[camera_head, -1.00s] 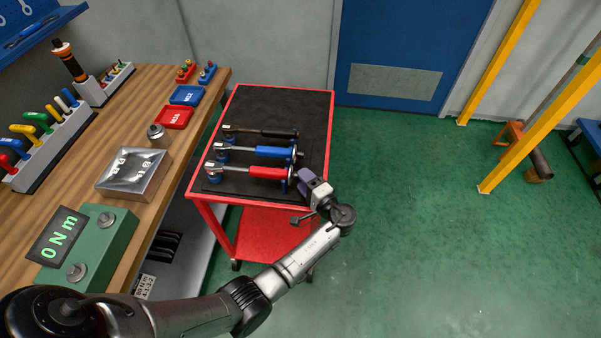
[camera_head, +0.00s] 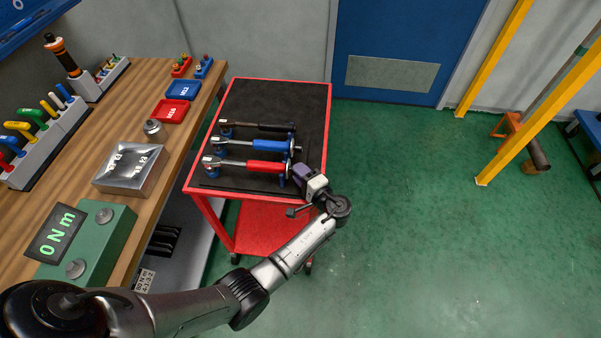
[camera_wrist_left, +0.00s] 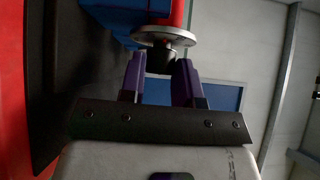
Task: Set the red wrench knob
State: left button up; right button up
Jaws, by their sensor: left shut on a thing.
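The red wrench (camera_head: 258,167) lies on blue supports on the black mat of the red cart, nearest of three wrenches. Its handle end points right. My left gripper (camera_head: 299,174) is at that end. In the left wrist view, its two purple fingers (camera_wrist_left: 160,78) are shut on the black knob (camera_wrist_left: 160,60), just below the wrench's silver disc (camera_wrist_left: 165,37). Part of the red handle (camera_wrist_left: 178,14) shows above the disc. The exact finger contact is dark and hard to see. My right gripper is not in view.
A blue wrench (camera_head: 268,145) and a black wrench (camera_head: 265,126) lie behind the red one on the cart (camera_head: 326,120). The workbench at left holds a green box with a display reading 0 Nm (camera_head: 60,232). The floor right of the cart is clear.

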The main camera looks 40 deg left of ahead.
pick_arm(q)
jog(key=shift+r+p, duration=0.25)
jog(key=shift+p, duration=0.45)
jog(key=m+g+h+p, duration=0.1)
jog(key=m+h+p, duration=0.1)
jog(key=p, duration=0.3)
jog(key=r+m+g+h+p, duration=0.1)
jog(key=m+g+h+p, duration=0.1)
jog(key=p, duration=0.3)
jog(key=shift+w+a+m+h, duration=0.1)
jog(key=shift+w+m+h, duration=0.15)
jog(key=shift+h, duration=0.25)
jog(key=shift+a+m+g+h+p, duration=0.1)
jog(key=shift+m+g+h+p, duration=0.65)
jog(key=shift+p, duration=0.4)
jog(key=shift+g+h, duration=0.25)
jog(key=shift+w+f+m+g+h, duration=0.1)
jog(key=shift+f+m+g+h, duration=0.05)
jog(key=shift+m+g+h, duration=0.35)
jog(key=shift+w+a+f+m+g+h+b, duration=0.15)
jog(key=shift+m+g+h+b, duration=0.4)
jog(key=shift+g, duration=0.35)
jog(key=shift+m+g+h+b, duration=0.35)
jog(key=shift+g+b, duration=0.05)
jog(key=shift+g, duration=0.1)
